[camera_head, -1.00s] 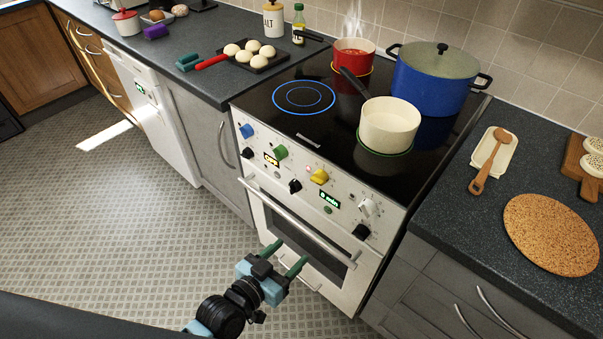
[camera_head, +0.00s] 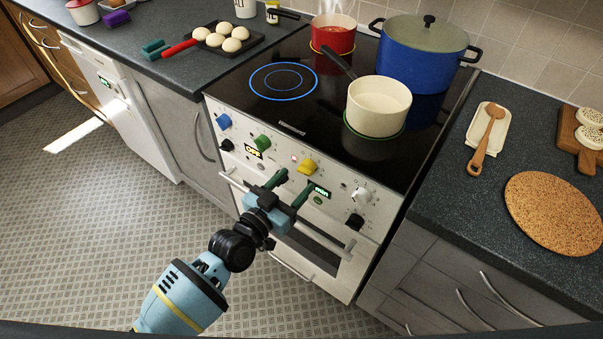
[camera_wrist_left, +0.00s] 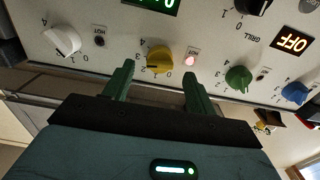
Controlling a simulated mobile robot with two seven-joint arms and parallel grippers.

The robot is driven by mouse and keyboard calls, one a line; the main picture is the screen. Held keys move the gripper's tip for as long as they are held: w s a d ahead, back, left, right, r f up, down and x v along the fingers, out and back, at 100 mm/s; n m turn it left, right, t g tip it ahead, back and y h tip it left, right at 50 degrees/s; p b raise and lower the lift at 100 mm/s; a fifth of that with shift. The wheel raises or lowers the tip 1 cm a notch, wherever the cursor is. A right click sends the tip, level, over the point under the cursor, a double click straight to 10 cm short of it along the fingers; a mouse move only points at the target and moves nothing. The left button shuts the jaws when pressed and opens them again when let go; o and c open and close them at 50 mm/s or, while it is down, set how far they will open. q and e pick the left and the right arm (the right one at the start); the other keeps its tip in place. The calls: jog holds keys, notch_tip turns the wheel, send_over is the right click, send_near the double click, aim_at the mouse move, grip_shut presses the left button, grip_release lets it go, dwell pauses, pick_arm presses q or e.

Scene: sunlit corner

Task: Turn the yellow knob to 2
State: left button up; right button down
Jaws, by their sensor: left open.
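The yellow knob (camera_head: 308,167) is on the white front panel of the stove, right of the green knob (camera_head: 262,142). In the left wrist view the yellow knob (camera_wrist_left: 159,60) shows beyond and between my two green fingertips, with some numerals around it. I cannot tell for sure which number it points at. My left gripper (camera_head: 295,182) is open and empty in front of the panel, its fingers toward the yellow knob. It also shows in the left wrist view (camera_wrist_left: 158,76); contact with the knob cannot be made out. My right gripper is not in view.
Other knobs flank it: blue (camera_head: 223,121), white (camera_head: 361,196) and black (camera_head: 355,221). The oven handle (camera_head: 330,240) runs below the panel. A cream pot (camera_head: 378,105), red pot (camera_head: 334,38) and blue pot (camera_head: 425,50) stand on the hob. A red light glows beside the yellow knob (camera_wrist_left: 190,60).

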aim_at(307, 169)
pick_arm(q)
jog(key=x, duration=0.4)
jog(key=shift+c, duration=0.4)
jog(key=c, duration=0.9)
jog(key=n+b, duration=0.1)
jog(key=n, duration=0.6)
jog(key=shift+s+n+b, duration=0.1)
jog(key=shift+n+b, duration=0.25)
jog(key=shift+n, duration=0.05)
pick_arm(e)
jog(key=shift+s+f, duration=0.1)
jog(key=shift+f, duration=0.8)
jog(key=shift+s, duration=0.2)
